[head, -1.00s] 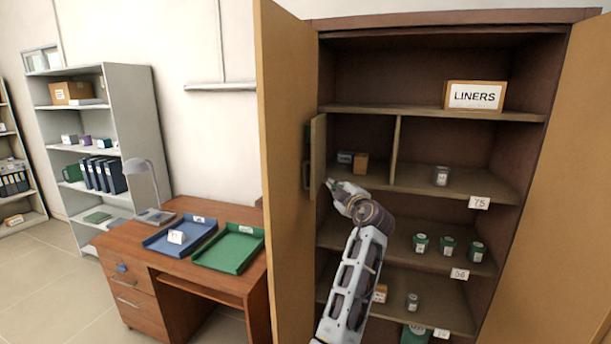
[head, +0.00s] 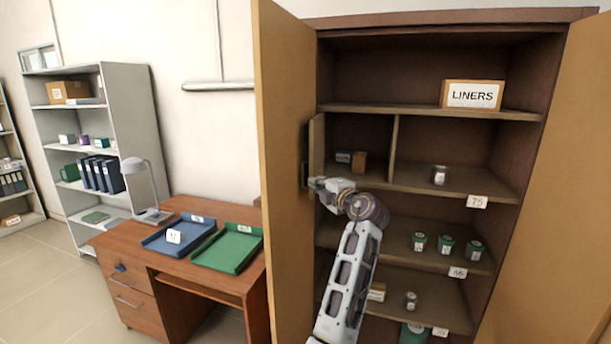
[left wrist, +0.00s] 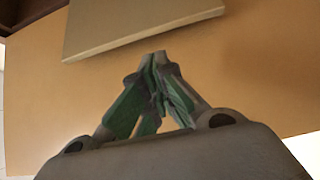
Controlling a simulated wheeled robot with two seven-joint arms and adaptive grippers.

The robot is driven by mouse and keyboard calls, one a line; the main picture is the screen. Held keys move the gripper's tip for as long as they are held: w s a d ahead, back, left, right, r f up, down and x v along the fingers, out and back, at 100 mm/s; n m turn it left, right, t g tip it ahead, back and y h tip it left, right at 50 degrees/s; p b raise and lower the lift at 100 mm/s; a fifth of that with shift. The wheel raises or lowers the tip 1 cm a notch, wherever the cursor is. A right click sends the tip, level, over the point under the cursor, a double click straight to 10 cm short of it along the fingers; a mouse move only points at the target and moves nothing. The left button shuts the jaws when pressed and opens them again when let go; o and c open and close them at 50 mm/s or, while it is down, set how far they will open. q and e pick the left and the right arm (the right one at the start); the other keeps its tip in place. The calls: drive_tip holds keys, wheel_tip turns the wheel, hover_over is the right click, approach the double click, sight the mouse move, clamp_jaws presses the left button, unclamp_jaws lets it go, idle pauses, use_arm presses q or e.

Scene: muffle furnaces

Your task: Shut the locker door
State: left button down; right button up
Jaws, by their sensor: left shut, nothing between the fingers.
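The small locker door (head: 317,143) is at the left of the cabinet's middle shelf. It stands open, swung outward, and shows as a narrow panel with a handle (head: 305,174) on its left side. My left gripper (head: 314,184) is shut and empty at the lower part of this door, pointing left. In the left wrist view its closed green fingertips (left wrist: 159,57) are just below a tan panel edge, likely the locker door (left wrist: 140,22). I cannot tell whether they touch. The locker compartment (head: 370,135) is open to view. My right gripper is not in view.
The tall cabinet's left door (head: 285,190) stands open close beside my gripper; its right door (head: 555,200) is open too. Shelves hold a LINERS box (head: 472,95) and several small jars. A desk (head: 185,270) with blue and green trays stands to the left.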

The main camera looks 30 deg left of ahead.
sight(313, 151)
use_arm(q)
drive_tip(key=shift+p+x, duration=2.05)
drive_tip(key=shift+x, duration=2.95)
